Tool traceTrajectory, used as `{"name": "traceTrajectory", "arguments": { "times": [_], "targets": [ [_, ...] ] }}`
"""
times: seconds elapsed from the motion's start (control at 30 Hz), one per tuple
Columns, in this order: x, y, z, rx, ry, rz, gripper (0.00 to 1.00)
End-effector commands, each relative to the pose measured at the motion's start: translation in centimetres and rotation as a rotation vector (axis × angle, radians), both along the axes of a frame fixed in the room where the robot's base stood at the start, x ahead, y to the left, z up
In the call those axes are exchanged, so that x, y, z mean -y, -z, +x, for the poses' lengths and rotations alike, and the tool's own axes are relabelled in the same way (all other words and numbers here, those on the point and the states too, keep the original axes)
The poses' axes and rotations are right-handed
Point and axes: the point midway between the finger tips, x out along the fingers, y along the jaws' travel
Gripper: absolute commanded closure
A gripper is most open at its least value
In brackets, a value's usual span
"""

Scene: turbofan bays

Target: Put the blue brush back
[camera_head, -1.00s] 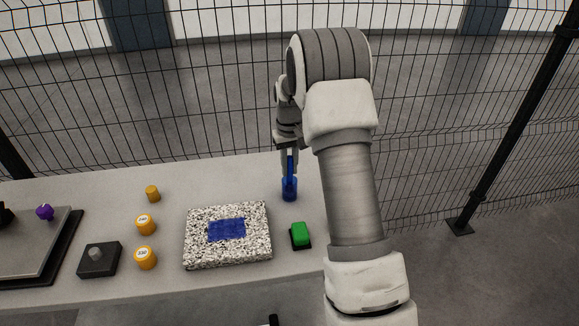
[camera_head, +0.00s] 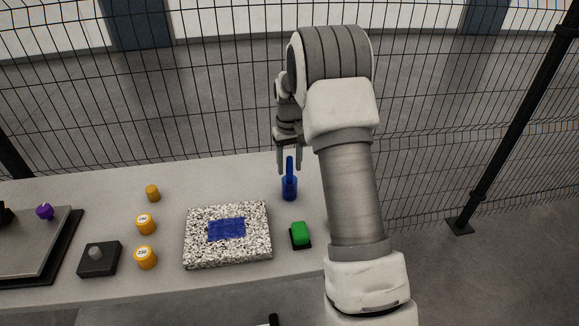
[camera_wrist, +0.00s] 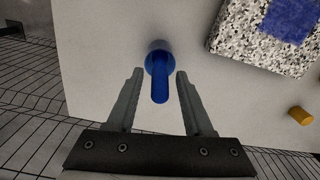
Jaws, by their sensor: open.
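The blue brush (camera_head: 290,168) stands upright in a blue cup-like holder (camera_head: 290,190) near the back right of the table. In the wrist view the brush handle (camera_wrist: 160,88) rises from the round holder (camera_wrist: 158,47). My gripper (camera_head: 290,172) is open, just above the holder, with its fingers on either side of the brush handle and apart from it. In the wrist view my gripper (camera_wrist: 158,74) shows a clear gap between each finger and the handle. The lower end of the brush is hidden inside the holder.
A speckled block (camera_head: 200,250) with a blue patch (camera_head: 227,229) lies left of the holder. A green block (camera_head: 300,233) on a black base is in front. Yellow cylinders (camera_head: 145,224) and a dark box with a grey knob (camera_head: 99,260) are further left. Wire fence stands behind.

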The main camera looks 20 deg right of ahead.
Motion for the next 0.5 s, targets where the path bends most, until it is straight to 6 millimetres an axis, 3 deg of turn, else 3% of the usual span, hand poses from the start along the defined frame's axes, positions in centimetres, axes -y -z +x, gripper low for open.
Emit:
{"name": "traceTrajectory", "arguments": {
  "times": [0.3,0.5],
  "targets": [
    [0.0,-6.8,0.1,0.006,0.000,-0.001,0.48],
    [0.0,-10.0,0.1,0.004,0.000,-0.001,0.48]
  ]
}}
